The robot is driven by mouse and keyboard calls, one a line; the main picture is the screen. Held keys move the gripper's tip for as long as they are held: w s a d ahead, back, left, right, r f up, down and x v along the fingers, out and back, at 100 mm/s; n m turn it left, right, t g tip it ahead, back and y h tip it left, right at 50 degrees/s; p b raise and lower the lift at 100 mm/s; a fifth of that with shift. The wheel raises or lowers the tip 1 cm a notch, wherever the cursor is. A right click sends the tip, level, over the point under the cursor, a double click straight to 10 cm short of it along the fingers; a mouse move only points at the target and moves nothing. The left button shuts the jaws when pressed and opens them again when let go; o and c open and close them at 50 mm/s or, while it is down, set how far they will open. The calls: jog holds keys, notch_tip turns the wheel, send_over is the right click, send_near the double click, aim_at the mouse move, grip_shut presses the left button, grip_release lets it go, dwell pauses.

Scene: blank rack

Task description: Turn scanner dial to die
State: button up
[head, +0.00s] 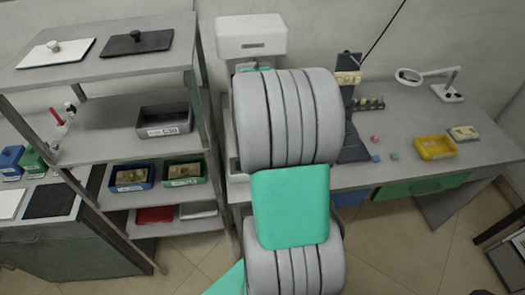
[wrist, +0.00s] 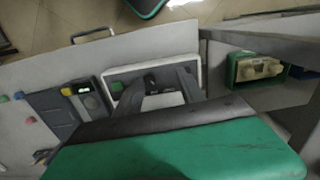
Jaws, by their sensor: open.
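The scanner (head: 251,38) appears to be the white boxy machine on the bench behind my arm in the head view; its lower part is mostly hidden by my arm. In the wrist view a white-rimmed unit (wrist: 118,69) with a grey top lies directly under my gripper (wrist: 162,77). A green patch (wrist: 117,86) shows at its left and a small dark part beside the left finger. I cannot make out the dial or its setting clearly. My two dark fingers are apart with nothing held between them. My gripper is hidden in the head view.
A grey shelf rack (head: 115,75) stands left of the scanner, with bins including a green one (head: 184,172) holding a beige part. Right on the bench are a dark stand (head: 352,145), a yellow tray (head: 435,148) and a magnifier lamp (head: 410,76). The bench's right side has free room.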

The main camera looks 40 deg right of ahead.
jog(key=shift+m, duration=0.3)
jog(key=d, duration=0.4)
jog(key=shift+w+f, duration=0.3)
jog(key=shift+w, duration=0.05)
notch_tip(320, 180, down, 7)
jog(key=shift+f+p, duration=0.2)
jog(key=shift+p, duration=0.45)
grip_shut()
